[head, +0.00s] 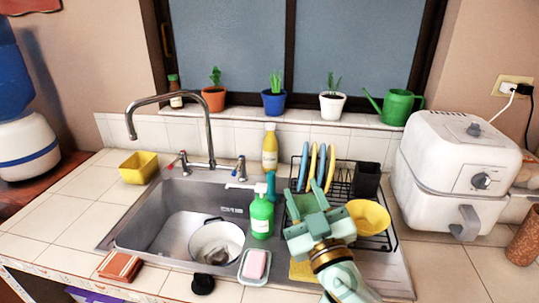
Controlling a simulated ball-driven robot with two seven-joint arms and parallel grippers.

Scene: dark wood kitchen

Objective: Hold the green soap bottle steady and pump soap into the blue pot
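The green soap bottle (262,216) stands upright at the front right edge of the sink, with a pale pump head on top. A round pot (217,241), pale inside with a dark rim, sits in the sink just left of the bottle. A blue plant pot (274,103) holding a green plant stands on the windowsill. My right gripper (312,213), pale green, is right of the bottle, over the front of the dish rack, and appears apart from the bottle. My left gripper is out of view.
A soap dish with pink soap (255,265) lies in front of the bottle. A yellow bowl (368,218) and plates fill the dish rack (345,180) on the right. The faucet (208,125) arches over the sink (180,215). A white air fryer (455,170) stands far right.

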